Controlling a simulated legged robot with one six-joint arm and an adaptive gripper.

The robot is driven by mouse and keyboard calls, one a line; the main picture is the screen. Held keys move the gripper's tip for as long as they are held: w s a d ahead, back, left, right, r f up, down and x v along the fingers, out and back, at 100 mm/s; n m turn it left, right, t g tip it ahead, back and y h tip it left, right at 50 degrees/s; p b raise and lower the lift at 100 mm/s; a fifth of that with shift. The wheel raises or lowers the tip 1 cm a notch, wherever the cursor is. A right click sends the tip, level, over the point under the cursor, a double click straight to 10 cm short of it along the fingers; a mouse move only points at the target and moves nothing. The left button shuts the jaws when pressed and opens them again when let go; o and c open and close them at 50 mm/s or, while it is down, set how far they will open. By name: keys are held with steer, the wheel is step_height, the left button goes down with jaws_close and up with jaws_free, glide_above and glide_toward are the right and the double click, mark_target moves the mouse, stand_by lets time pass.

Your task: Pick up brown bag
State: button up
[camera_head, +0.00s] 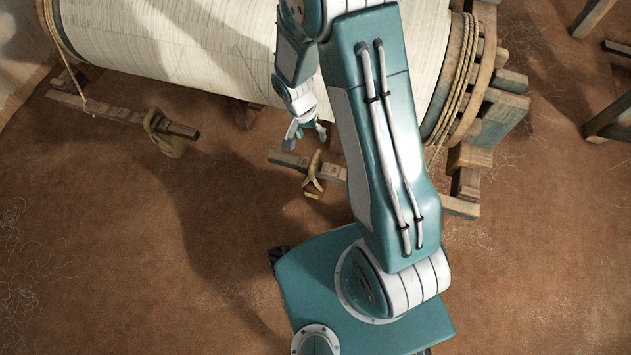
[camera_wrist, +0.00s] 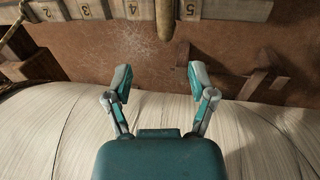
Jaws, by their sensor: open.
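A brownish-olive, bag-like item (camera_head: 169,139) hangs over a wooden bar at the left in the head view. It looks like the brown bag, but its small size makes this uncertain. A smaller tan item (camera_head: 313,172) sits on another bar near the middle. My gripper (camera_head: 304,131) is in front of the white roll, to the right of the bag-like item and apart from it. In the wrist view my gripper (camera_wrist: 161,82) is open, with nothing between its fingers. I cannot make out the bag in the wrist view.
The large white roll (camera_head: 190,45) fills the upper left, with a roped wooden end (camera_head: 465,85). Wooden legs (camera_head: 610,115) stand at the right. The wrist view shows a numbered board (camera_wrist: 95,10) and a round wooden rod (camera_wrist: 165,17). Brown floor (camera_head: 110,250) is clear at lower left.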

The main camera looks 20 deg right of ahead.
mark_target(315, 154)
steer(key=f, duration=0.5)
steer(key=shift+s+d+f, duration=0.25)
steer(key=shift+s+d, duration=0.05)
steer(key=shift+d, duration=0.05)
steer(key=shift+s+d+f, duration=0.1)
steer(key=shift+s+f, duration=0.05)
steer(key=shift+f, duration=1.2)
steer(key=shift+s+f, duration=0.1)
steer(key=shift+f, duration=1.2)
jaws_close()
